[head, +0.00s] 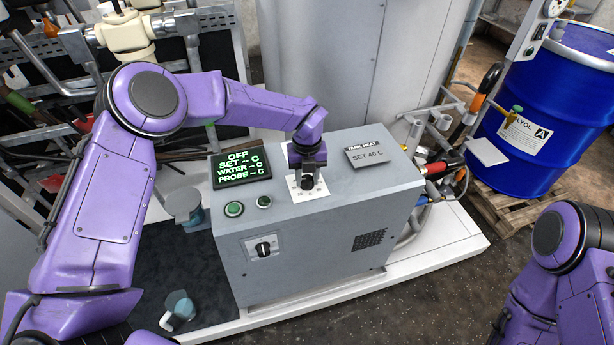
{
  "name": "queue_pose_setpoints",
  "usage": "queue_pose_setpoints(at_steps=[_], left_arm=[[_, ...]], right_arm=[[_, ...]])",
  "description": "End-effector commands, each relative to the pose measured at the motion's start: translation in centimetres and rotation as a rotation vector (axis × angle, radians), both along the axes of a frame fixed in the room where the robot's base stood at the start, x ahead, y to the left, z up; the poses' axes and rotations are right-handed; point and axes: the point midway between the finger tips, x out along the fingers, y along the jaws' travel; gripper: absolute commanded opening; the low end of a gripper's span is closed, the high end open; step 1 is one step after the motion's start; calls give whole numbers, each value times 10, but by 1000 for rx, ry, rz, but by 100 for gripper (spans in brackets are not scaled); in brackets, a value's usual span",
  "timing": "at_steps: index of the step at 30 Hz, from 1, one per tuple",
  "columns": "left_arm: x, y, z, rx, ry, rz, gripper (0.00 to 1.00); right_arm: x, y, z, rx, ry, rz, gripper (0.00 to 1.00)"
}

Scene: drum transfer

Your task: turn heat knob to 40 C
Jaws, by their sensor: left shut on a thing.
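The grey heater box (320,238) stands in the middle of the head view. Its heat knob (306,184) is a small dark knob on a white dial plate (298,207) on the top. My left gripper (307,174) comes down over the plate from above and is shut on the knob, hiding most of it. The knob's pointer direction cannot be read. The display (240,168) reads OFF, with dashes for SET, WATER and PROBE. A label (376,155) reads TANK HEAT, SET 40 C. My right arm shows at the lower right; its gripper is out of the frame.
Two green buttons (234,209) and a black front switch (263,248) are on the box. A clear cup (180,307) stands on the dark mat at left. A blue drum (548,110) stands on a pallet at right. Hoses run beside the box.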

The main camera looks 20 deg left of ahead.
Motion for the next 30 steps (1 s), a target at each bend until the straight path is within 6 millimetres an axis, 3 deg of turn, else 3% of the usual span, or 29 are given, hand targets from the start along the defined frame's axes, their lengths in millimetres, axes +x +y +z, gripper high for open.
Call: queue_pose_setpoints(at_steps=[15, 30], left_arm=[[0, 0, 1, -1, 0, -416, 6], [1, 0, 1, 0, 0, -601, 6]], right_arm=[[0, 0, 1, 0, 0, 0, 43], [0, 0, 3, 0, 0, 0, 43]])
